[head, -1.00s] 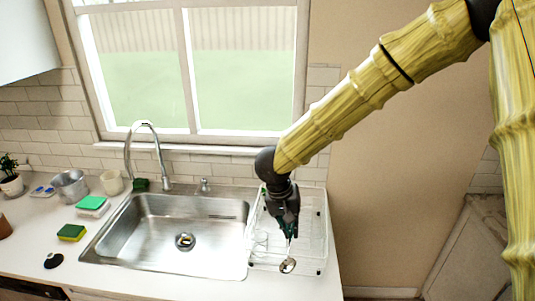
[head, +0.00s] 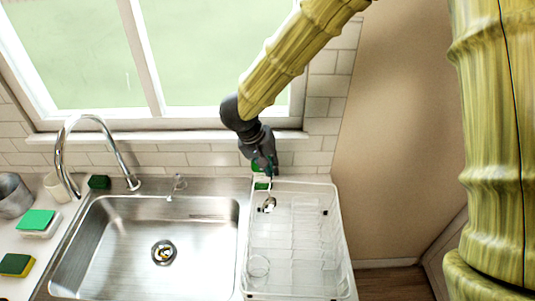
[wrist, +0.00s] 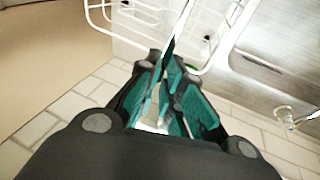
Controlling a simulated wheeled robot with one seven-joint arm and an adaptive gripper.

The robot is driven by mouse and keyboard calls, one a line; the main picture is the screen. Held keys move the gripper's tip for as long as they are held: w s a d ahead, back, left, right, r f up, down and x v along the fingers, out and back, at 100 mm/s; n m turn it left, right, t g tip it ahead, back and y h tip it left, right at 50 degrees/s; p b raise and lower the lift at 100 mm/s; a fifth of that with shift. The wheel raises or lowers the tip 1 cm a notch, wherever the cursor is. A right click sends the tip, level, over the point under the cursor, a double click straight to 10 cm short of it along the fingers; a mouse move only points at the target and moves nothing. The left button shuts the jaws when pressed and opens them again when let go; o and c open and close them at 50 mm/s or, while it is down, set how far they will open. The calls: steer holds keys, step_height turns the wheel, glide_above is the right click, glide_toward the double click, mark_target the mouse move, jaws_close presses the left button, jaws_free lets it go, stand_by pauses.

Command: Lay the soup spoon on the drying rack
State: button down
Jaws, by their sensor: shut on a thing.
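My gripper (head: 264,168) points down at the back left corner of the drying rack. It is shut on the soup spoon (head: 269,204), a shiny metal spoon that hangs with its bowl downward. The drying rack (head: 341,238) is a white wire frame to the right of the sink. The spoon bowl shows over the rack's back left part; I cannot tell whether it touches the wires.
The steel sink (head: 120,240) with its tall faucet (head: 105,128) lies left of the rack. The tiled wall (head: 200,158) and window sill are close behind my gripper. Sponges (head: 36,222) sit at far left. The rack's middle and right look mostly free.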

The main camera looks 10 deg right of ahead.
steer(key=shift+s+f+b, duration=0.2)
steer(key=shift+s+b, duration=0.35)
steer(key=shift+b, duration=0.05)
steer(key=shift+s+f+b, duration=0.2)
steer(key=shift+s+b, duration=0.3)
steer(key=shift+b, duration=0.05)
steer(key=shift+w+f+b, duration=0.15)
steer(key=shift+f+b, duration=0.75)
steer(key=shift+f, duration=1.95)
steer(key=shift+w+f+b, duration=0.2)
steer(key=shift+f+b, duration=0.7)
steer(key=shift+f, duration=1.9)
steer(key=shift+w+f+b, duration=0.15)
steer(key=shift+f+b, duration=0.75)
steer(key=shift+f, duration=1.95)
steer(key=c, duration=1.5)
jaws_free()
steer(key=shift+s, duration=0.1)
